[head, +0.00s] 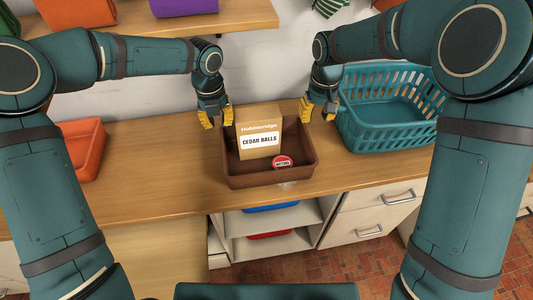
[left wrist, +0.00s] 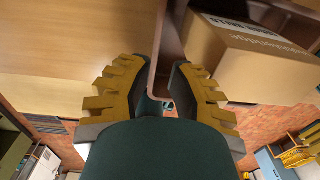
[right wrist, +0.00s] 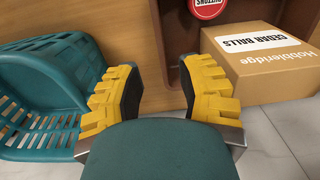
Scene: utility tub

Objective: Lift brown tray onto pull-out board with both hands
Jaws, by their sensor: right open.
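The brown tray (head: 240,181) stands on the wooden counter near its front edge. It holds a cardboard box (head: 250,120) labelled "CEDAR BALLS" and a round red badge (head: 282,162). My left gripper (head: 217,118) is at the tray's left wall, with its fingers either side of the wall in the left wrist view (left wrist: 166,65); whether they press on it is unclear. My right gripper (head: 318,110) is open at the tray's right back side. In the right wrist view its fingers (right wrist: 160,75) are apart, with the tray's wall edge near them.
A teal basket (head: 390,135) stands close to my right gripper. An orange bin (head: 82,150) is at the left. The counter (head: 150,180) is clear between bin and tray. Below are open shelves (head: 270,221) and drawers (head: 372,215); a shelf overhangs at the upper left.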

